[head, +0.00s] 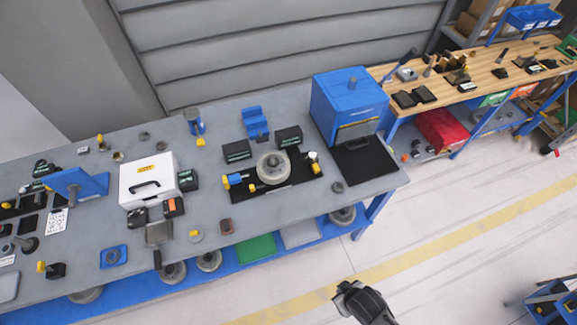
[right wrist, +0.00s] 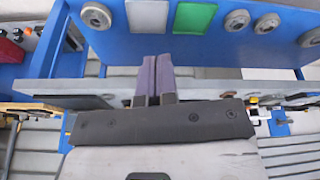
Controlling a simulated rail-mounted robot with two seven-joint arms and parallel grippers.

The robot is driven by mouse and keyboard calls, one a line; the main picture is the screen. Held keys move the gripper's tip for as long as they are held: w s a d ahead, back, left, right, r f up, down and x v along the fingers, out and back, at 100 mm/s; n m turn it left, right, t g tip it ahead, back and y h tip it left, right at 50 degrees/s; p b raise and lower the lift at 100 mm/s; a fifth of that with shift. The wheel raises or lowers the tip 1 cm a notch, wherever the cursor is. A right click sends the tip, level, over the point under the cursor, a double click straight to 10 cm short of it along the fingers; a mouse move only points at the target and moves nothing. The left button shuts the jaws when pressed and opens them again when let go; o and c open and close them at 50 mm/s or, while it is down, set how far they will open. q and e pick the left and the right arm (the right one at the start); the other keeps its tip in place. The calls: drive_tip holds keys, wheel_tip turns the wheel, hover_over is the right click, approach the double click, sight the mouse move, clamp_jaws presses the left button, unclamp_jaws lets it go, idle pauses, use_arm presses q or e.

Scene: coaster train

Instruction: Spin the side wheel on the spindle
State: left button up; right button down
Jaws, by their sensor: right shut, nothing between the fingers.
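A round grey wheel (head: 273,167) lies flat on a black mat (head: 293,190) in the middle of the grey workbench, in the head view. My right gripper (head: 345,289) is in front of the bench, low over the floor and well apart from the wheel. In the right wrist view its two fingers (right wrist: 153,80) are together with nothing between them. My left gripper is not in the head view.
A blue box machine (head: 345,95) stands right of the wheel. A white case (head: 148,180) and small tools are to the left. Several wheels, a green tray (head: 256,249) and a grey tray (head: 301,234) sit on the blue lower shelf.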

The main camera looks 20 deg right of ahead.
drive_tip(key=shift+s+d+p, duration=1.25)
drive_tip(key=shift+s+d, duration=0.8)
drive_tip(key=shift+s, duration=0.75)
drive_tip(key=w+d+f+p, duration=0.1)
drive_tip(key=w+d, duration=0.2)
drive_tip(key=d, duration=0.3)
drive_tip(key=shift+w+f, duration=0.3)
drive_tip(key=shift+f, duration=0.1)
